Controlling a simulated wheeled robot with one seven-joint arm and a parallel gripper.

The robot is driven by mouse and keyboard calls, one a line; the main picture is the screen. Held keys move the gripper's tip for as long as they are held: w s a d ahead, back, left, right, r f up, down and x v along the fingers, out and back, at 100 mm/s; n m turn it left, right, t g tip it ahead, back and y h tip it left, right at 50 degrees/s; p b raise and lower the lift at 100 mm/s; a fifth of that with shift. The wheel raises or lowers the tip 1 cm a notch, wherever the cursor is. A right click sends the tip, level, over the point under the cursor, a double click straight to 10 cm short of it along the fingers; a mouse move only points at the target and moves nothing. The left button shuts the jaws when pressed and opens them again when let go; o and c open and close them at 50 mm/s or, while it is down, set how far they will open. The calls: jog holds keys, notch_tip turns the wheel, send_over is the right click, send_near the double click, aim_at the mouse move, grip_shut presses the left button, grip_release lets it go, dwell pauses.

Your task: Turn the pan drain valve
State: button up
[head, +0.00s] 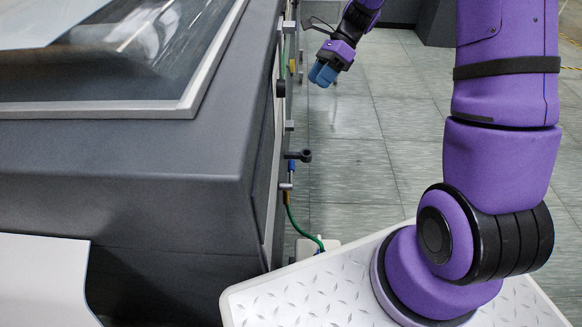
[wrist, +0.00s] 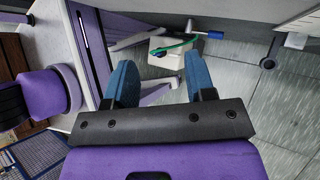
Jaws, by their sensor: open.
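My gripper (head: 323,74) is in the aisle beside the machine's side wall, its blue fingers open. In the wrist view my gripper (wrist: 161,72) shows its two fingers apart with nothing between them. A small blue-handled fitting (head: 291,166), likely the pan drain valve, is on the machine's side, nearer the head camera than my gripper. It shows in the wrist view (wrist: 214,34) beyond the right finger, apart from it. A green hose (head: 291,215) runs below it to a white container (head: 328,245), which also shows in the wrist view (wrist: 166,50).
The grey machine (head: 150,165) fills the left of the head view. A dark round knob (head: 303,156) sticks out above the blue-handled fitting; more fittings (head: 291,66) line the wall. The tiled floor (head: 350,170) beside the machine is clear. My white base is close to the container.

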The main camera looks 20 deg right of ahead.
jog(key=w+d+f+m+y, duration=0.15)
jog(key=f+m, duration=0.25)
jog(key=f, duration=0.4)
jog(key=w+d+f+m+y, duration=0.1)
jog(key=w+f+m+y, duration=0.25)
jog(key=f, duration=0.55)
jog(key=m+t+y, duration=0.2)
jog(key=m+t, duration=0.1)
jog(key=m, duration=0.6)
send_near(291, 166)
jog(key=f, duration=0.1)
jog(key=x, duration=1)
jog(key=shift+w+f, duration=0.15)
jog(key=shift+w, duration=0.1)
jog(key=shift+c, duration=0.4)
grip_shut()
